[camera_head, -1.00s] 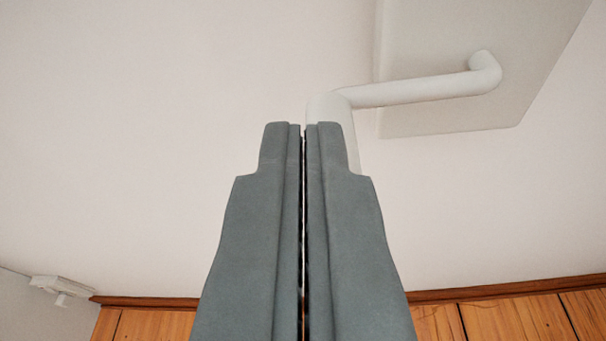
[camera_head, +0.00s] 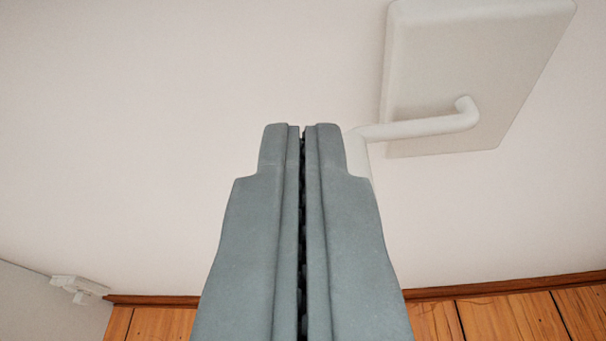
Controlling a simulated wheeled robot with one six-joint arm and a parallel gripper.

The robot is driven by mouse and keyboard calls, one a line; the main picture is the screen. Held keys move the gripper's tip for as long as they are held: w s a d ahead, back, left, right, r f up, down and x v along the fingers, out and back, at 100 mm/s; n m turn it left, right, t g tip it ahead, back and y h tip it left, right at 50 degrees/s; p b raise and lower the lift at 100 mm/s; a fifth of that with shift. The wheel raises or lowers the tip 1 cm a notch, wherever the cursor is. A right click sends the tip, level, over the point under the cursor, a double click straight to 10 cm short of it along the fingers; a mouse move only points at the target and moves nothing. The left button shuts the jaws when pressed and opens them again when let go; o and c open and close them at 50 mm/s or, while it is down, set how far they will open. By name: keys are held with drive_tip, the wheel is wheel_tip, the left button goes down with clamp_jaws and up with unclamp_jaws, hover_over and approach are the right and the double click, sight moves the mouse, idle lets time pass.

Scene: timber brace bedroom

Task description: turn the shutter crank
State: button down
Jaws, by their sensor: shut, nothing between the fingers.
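The white shutter crank (camera_head: 420,128) is to the right of my gripper's tips. Its arm runs from a bend at the right end, in front of a pale plate (camera_head: 470,60), leftward to a second bend. From there its grip part goes down and is mostly hidden behind my right finger. My gripper (camera_head: 302,126) is grey, in the middle of the view, shut and empty. Its right finger overlaps the crank's grip in the picture; I cannot tell whether they touch.
A plain pale wall (camera_head: 180,120) fills most of the view, clear on the left. Wooden boards (camera_head: 510,318) with a dark red-brown trim run along the bottom. A small white fitting (camera_head: 80,288) sits at the lower left.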

drive_tip(key=s+a+r+n+t+y, duration=0.1)
drive_tip(key=s+a+r, duration=0.3)
drive_tip(key=s+r, duration=0.75)
drive_tip(key=s+a+r+n+t+y, duration=0.1)
drive_tip(key=s+a+r, duration=0.4)
drive_tip(key=s+r, duration=0.65)
drive_tip(key=s+a+r+n, duration=0.1)
drive_tip(key=s+r, duration=0.2)
drive_tip(key=s, duration=1)
drive_tip(key=s+a+r+n+y, duration=0.1)
drive_tip(key=s+a+r, duration=0.1)
drive_tip(key=s, duration=1.1)
drive_tip(key=shift+s+r+n+t+y, duration=0.25)
drive_tip(key=shift+r+n+t+y, duration=0.05)
drive_tip(key=shift+r, duration=0.25)
